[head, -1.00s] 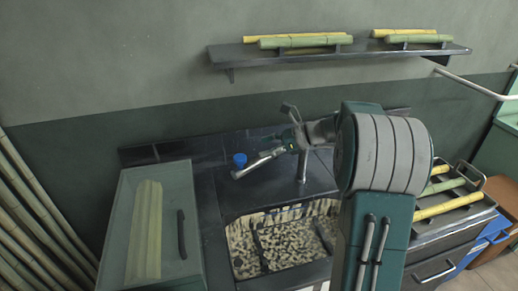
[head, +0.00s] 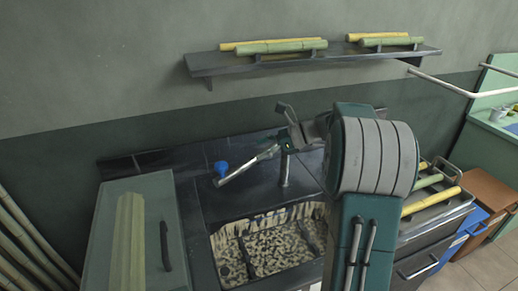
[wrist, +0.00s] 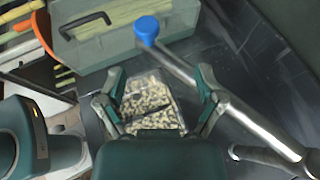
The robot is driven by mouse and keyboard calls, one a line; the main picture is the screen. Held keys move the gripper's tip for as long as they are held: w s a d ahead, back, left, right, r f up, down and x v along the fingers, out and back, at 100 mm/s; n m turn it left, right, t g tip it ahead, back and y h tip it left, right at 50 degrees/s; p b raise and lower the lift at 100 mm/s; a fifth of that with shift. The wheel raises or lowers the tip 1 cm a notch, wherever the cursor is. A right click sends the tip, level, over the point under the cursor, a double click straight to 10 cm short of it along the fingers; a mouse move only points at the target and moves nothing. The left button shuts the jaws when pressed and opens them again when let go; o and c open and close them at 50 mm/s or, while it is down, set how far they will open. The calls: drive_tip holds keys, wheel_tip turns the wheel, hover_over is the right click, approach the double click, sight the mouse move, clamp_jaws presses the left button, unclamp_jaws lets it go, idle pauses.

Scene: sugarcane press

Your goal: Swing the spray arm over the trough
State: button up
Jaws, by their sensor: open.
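The spray arm (head: 250,166) is a grey metal tube with a blue end (head: 221,168). It slants from near the upright post (head: 285,170) down to the left, at the back left of the trough. The trough (head: 222,236) is a sunken basin with a speckled floor. My gripper (head: 287,128) is by the tube's upper right end; its fingers are small in the head view. In the wrist view my gripper (wrist: 160,76) is open and empty, with the trough (wrist: 150,103) seen between its fingers. The spray arm (wrist: 235,100) runs behind the right finger; I cannot tell whether they touch.
A greenish lidded box (head: 100,230) with a dark handle stands left of the trough. A wall shelf (head: 310,62) holds cane pieces. A tray of cane (head: 430,195) is at the right, beside a blue bin (head: 468,232). The dark counter (head: 205,205) is bare around the tube.

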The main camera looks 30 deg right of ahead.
sight(224, 163)
drive_tip(key=shift+a, duration=0.1)
drive_tip(key=c, duration=0.5)
drive_tip(key=a+n, duration=0.1)
drive_tip(key=n+g+h, duration=0.1)
drive_tip(key=a+n+g, duration=0.1)
drive_tip(key=shift+w+a+f+n, duration=0.25)
drive_tip(key=shift+w+a+n, duration=0.1)
drive_tip(key=shift+n, duration=0.05)
clamp_jaws()
drive_tip(key=a+n+h, duration=0.1)
drive_tip(key=n, duration=0.2)
drive_tip(key=w+a+n+g+h, duration=0.1)
drive_tip(key=n+h, duration=0.1)
drive_tip(key=n, duration=0.1)
drive_tip(key=w+a+n+g+h, duration=0.1)
drive_tip(key=a+n+h, duration=0.1)
drive_tip(key=shift+a+r+n, duration=0.1)
drive_tip(key=shift+r+n, duration=0.25)
drive_tip(key=shift+n, duration=0.05)
drive_tip(key=w+a+r+n+t+h, duration=0.1)
drive_tip(key=w+a+r+n+h, duration=0.25)
drive_tip(key=r+n+h, duration=0.4)
wheel_tip(224, 163, down, 11)
drive_tip(key=n+y, duration=0.1)
drive_tip(key=n, duration=0.1)
drive_tip(key=shift+d, duration=0.25)
